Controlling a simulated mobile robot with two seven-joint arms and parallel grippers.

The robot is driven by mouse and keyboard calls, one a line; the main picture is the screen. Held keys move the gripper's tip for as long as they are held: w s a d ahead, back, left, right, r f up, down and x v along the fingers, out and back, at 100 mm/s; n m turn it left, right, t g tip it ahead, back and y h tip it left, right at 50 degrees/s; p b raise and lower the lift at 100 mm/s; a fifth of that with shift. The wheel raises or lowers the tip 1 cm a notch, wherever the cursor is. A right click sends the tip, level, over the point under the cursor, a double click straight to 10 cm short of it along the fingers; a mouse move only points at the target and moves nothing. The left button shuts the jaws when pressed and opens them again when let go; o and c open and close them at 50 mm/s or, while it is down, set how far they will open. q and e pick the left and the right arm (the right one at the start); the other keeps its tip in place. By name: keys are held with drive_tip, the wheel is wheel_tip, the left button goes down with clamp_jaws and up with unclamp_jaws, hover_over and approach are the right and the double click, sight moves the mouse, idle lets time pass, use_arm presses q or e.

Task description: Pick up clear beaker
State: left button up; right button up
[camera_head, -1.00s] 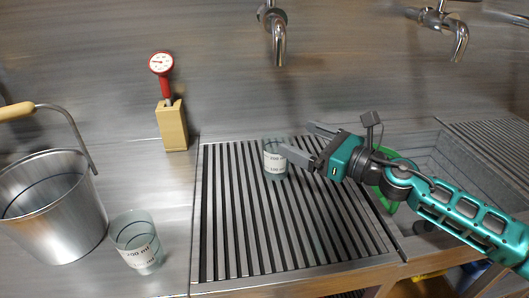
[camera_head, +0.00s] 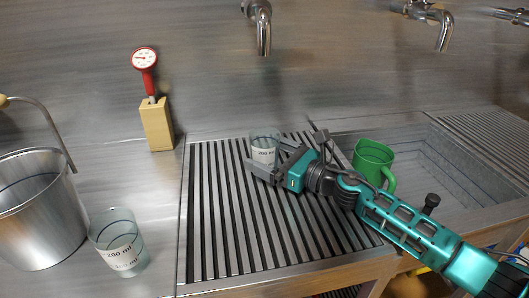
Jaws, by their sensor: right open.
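A clear beaker (camera_head: 263,147) with a white label stands upright on the slatted drainer (camera_head: 225,235), near its back. My right gripper (camera_head: 267,155) is open beside it, low over the slats. One finger lies in front of the beaker's lower part and the other is at its right side, partly hidden behind the beaker. I cannot tell whether the fingers touch the glass. A second clear beaker (camera_head: 118,243), labelled 200 ml, stands upright on the steel counter at the front left. My left gripper is not in view.
A steel bucket (camera_head: 42,225) stands at the left. A red dial thermometer (camera_head: 146,62) stands in a wooden block (camera_head: 157,124) behind. A green mug (camera_head: 372,160) is at the sink, behind my right arm. A tap (camera_head: 263,30) hangs above the drainer.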

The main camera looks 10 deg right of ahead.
drive_tip(key=shift+x, duration=0.85)
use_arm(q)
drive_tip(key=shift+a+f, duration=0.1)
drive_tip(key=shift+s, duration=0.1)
use_arm(e)
drive_tip(key=shift+c, duration=0.2)
drive_tip(key=c, duration=1.2)
drive_tip(key=shift+r, duration=0.2)
